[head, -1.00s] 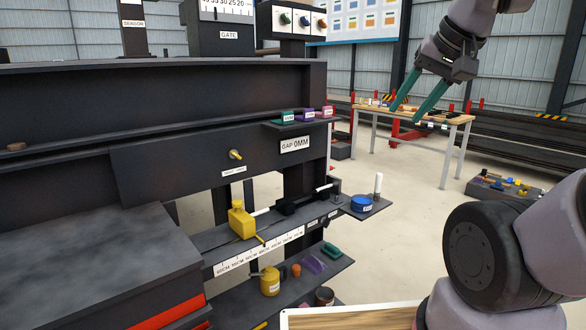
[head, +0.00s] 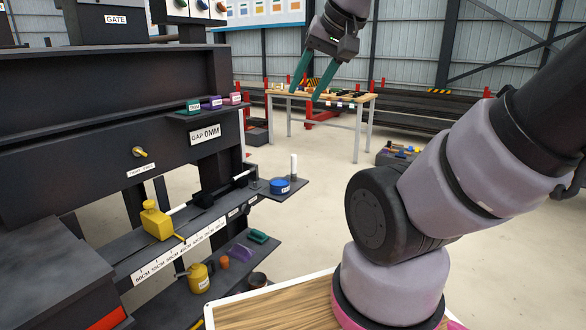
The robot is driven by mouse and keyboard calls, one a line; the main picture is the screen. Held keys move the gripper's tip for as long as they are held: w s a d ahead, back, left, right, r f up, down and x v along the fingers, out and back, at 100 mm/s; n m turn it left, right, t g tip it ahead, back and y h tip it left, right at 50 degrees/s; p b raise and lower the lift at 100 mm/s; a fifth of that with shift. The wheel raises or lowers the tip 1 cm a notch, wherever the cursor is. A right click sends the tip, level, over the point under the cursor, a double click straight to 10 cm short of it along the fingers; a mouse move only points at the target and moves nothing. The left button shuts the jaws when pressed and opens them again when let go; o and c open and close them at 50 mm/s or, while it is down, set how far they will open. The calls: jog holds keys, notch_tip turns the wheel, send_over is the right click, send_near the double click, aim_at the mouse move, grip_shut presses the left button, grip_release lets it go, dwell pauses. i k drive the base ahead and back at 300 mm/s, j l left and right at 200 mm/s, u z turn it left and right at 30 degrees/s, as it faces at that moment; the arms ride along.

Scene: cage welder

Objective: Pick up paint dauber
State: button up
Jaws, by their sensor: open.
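My gripper (head: 304,94) hangs at the top centre of the head view, its two green fingers spread and nothing between them. I cannot tell for sure which thing is the paint dauber. A white upright stick (head: 294,166) stands on the small side shelf (head: 296,188) at the end of the dark machine, beside a blue round tin (head: 280,186). It may be the dauber. My gripper is well above the stick and apart from it in the picture.
A yellow block-like tool (head: 156,220) sits on the scaled rail. A yellow can (head: 199,278), an orange cup (head: 225,262) and purple and green pieces lie on the lower shelf (head: 235,283). A wooden table (head: 355,98) stands behind. Open floor (head: 325,165) lies right of the machine.

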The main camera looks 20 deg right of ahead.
aim_at(293, 173)
jog(key=i+l+u, duration=0.25)
jog(key=i+l, duration=0.25)
jog(key=l, duration=0.15)
jog(key=i+l+u, duration=0.15)
jog(key=l, duration=0.25)
jog(key=i+l+u, duration=0.15)
jog(key=i+l, duration=0.1)
jog(key=l, duration=0.1)
